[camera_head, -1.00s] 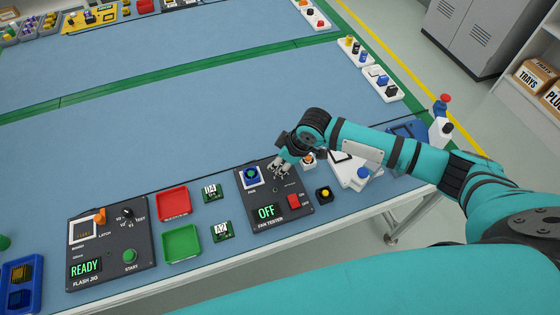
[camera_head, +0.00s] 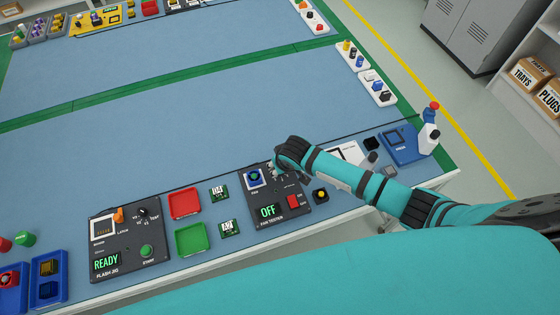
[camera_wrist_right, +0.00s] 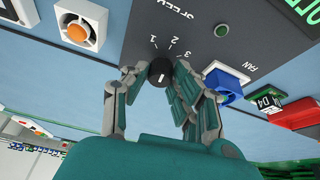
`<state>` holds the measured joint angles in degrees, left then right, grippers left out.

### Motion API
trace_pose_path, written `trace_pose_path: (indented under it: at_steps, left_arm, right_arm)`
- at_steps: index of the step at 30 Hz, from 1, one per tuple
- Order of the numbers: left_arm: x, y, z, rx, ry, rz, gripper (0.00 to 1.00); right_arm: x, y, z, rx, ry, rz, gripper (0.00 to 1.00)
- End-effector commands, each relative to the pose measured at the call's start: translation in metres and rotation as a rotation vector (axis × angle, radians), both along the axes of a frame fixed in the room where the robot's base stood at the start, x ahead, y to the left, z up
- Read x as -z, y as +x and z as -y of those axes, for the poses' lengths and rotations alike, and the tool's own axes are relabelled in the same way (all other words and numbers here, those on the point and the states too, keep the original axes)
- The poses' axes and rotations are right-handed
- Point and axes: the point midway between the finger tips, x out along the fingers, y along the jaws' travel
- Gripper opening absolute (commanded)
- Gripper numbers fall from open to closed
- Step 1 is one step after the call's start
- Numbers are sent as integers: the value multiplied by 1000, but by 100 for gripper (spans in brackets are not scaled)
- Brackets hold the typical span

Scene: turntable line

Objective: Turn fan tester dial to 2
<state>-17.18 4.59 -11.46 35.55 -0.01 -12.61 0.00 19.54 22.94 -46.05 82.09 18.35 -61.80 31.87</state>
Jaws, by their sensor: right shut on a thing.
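The fan tester (camera_head: 272,195) is a dark panel near the table's front edge, with a green display reading OFF. Its black dial (camera_wrist_right: 160,71) shows in the right wrist view beside the numbers 1, 2 and 3 and the word SPEED. My right gripper (camera_wrist_right: 160,84) is shut on the dial, with fingers on both sides of it. In the head view my right gripper (camera_head: 276,171) covers the dial at the panel's far edge. A short pale mark shows on the dial; I cannot tell which number it is set to. My left gripper is not in view.
Red (camera_head: 185,203) and green (camera_head: 191,239) trays and the flash jig (camera_head: 128,247) lie left.

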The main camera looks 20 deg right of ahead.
Motion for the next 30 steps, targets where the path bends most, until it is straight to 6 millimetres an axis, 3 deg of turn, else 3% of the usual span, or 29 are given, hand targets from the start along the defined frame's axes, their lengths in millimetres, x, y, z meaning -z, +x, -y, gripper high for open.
trace_pose_path:
  at_steps: [6,24,25,30]
  left_arm:
    - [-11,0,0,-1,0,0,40]
    - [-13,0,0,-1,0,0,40]
    - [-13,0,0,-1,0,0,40]
    - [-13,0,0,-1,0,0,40]
  right_arm:
    - [-2,1,-1,92,1,2,0]
    - [-1,1,-1,132,1,4,0]
    - [-1,1,-1,132,1,4,28]
    - [-1,1,-1,132,1,3,48]
